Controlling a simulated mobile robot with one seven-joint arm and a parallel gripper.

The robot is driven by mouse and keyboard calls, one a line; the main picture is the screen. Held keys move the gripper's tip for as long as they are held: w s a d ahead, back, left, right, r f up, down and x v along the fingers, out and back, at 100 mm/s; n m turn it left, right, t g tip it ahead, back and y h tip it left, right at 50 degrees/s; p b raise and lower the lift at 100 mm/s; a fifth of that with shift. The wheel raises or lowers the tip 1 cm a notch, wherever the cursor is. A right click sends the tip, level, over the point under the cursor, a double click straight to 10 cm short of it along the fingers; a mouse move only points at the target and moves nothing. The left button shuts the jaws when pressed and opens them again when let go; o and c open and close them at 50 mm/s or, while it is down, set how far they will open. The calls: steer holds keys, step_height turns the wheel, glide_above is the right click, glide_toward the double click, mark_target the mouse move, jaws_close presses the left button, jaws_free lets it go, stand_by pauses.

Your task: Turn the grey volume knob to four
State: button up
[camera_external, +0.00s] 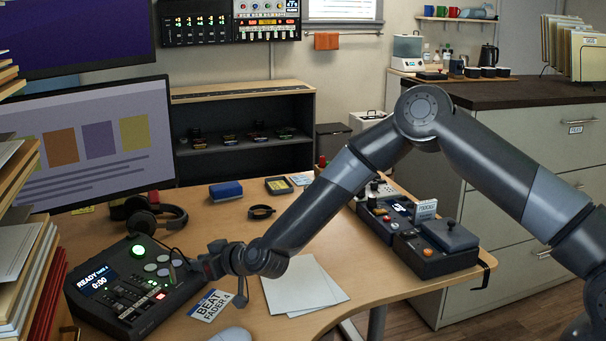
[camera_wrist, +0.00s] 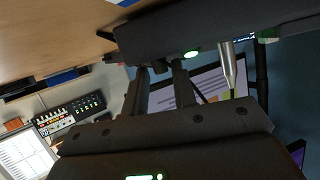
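A dark control console (camera_external: 125,318) lies on the desk at the lower left, with a lit green button, several round pale knobs (camera_external: 150,267), faders and a display reading "READY" and "0:00". I cannot tell which knob is the grey volume knob, or its setting. There, the console's dark side (camera_wrist: 150,32) and a silver rod (camera_wrist: 228,66) show just beyond the fingers.
A card reading "BEAT FADER 4" (camera_external: 211,305) lies right of the console, near white paper sheets (camera_external: 318,287). Headphones (camera_external: 150,213) lie behind it, below a monitor (camera_external: 85,145). More dark devices (camera_external: 432,258) stand at the desk's right. Stacked books (camera_external: 22,260) edge the left.

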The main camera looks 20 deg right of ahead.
steer(key=v, duration=1.1)
stand_by(0.5)
steer(key=s+d+r+g+h, duration=0.1)
steer(key=s+d+r+h, duration=0.1)
steer(key=d+r, duration=0.95)
steer(key=s+d+r+g+h, duration=0.1)
steer(key=d+r+h, duration=0.2)
steer(key=d+r, duration=0.85)
steer(key=s+d+r+m+g+h, duration=0.1)
steer(key=s+d+r+m, duration=0.1)
steer(key=s+d, duration=1)
steer(key=s+d+r+m+g+h, duration=0.2)
steer(key=s+d+m, duration=0.3)
steer(key=s+d, duration=0.7)
steer(key=shift+s+d+r+h, duration=0.3)
steer(key=shift+s, duration=0.05)
